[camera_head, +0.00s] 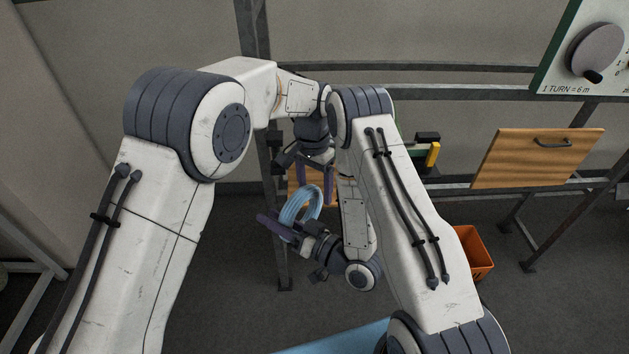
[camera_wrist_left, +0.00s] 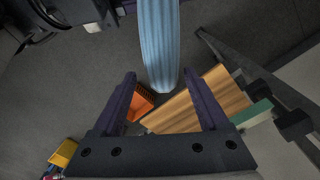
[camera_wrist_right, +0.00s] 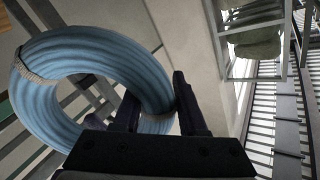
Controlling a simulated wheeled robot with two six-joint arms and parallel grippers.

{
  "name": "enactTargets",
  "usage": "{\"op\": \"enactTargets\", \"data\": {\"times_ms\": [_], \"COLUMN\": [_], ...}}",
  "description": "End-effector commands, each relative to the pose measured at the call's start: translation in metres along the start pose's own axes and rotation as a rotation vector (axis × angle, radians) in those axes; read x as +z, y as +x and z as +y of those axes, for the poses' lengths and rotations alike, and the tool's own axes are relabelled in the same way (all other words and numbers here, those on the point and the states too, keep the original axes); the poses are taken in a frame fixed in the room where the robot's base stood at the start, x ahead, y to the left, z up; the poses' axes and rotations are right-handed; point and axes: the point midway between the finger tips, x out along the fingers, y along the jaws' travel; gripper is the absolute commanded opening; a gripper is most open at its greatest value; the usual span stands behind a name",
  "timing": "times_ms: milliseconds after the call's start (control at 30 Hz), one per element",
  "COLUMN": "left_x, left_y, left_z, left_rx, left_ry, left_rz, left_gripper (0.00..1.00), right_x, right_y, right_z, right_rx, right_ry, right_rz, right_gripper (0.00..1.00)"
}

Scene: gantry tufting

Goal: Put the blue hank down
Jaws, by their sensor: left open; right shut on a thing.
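The blue hank (camera_head: 302,205) is a ring of light blue yarn with a pale tie, held up in the air. My right gripper (camera_head: 278,227) is shut on one side of the ring; in the right wrist view the hank (camera_wrist_right: 40,88) passes between the fingers (camera_wrist_right: 158,108) and extends to the left. My left gripper (camera_head: 314,182) points down just above the hank, its fingers open. In the left wrist view the hank (camera_wrist_left: 158,45) hangs in front of the open fingers (camera_wrist_left: 163,100), with no visible grip on it.
An orange bin (camera_head: 474,253) stands on the floor at right. A wooden panel with a handle (camera_head: 535,160) hangs on the grey frame (camera_head: 460,93). A dial board (camera_head: 560,75) marked "1 TURN = 6 m" is at upper right.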

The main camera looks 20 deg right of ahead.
Motion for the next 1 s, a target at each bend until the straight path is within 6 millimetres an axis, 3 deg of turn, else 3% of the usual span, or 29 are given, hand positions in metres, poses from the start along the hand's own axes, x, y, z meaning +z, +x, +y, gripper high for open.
{"op": "enactTargets", "data": {"times_ms": [167,200,400,467,500,567,867,1000], "left_x": [0.0001,0.0001,0.0002,0.0002,0.0001,0.0001,0.0001,0.0001], "left_y": [0.0002,0.0002,0.0,0.0,-0.0002,-0.0002,-0.0003,-0.0004], "left_z": [0.0001,0.0001,0.0004,0.0006,0.0007,0.0007,0.0002,0.0], "left_rx": [0.0,0.0,0.001,0.001,0.001,0.001,0.0,0.0], "left_ry": [0.0,0.0,0.0,0.0,0.0,0.0,0.0,0.0], "left_rz": [0.0,0.0,-0.001,-0.001,-0.001,-0.001,0.0,0.0], "left_gripper": [0.77,0.73,0.0,0.0,0.0,0.0,0.0,0.0], "right_x": [-0.0002,-0.0001,-0.0001,-0.0001,-0.0001,-0.0001,-0.0001,0.0], "right_y": [0.0,0.0,0.0001,0.0001,0.0002,0.0002,-0.0001,-0.0035], "right_z": [0.0,0.0,0.0,0.0,0.0,0.0,0.0002,0.0035], "right_rx": [0.0,0.0,0.0,0.0,-0.001,0.0,-0.001,-0.015], "right_ry": [0.0,0.0,0.0,0.0,0.0,0.0,-0.004,-0.093], "right_rz": [0.0,0.0,0.0,0.0,0.0,0.0,-0.002,-0.044], "right_gripper": [0.0,0.0,0.0,0.0,0.57,0.76,0.76,0.76]}}
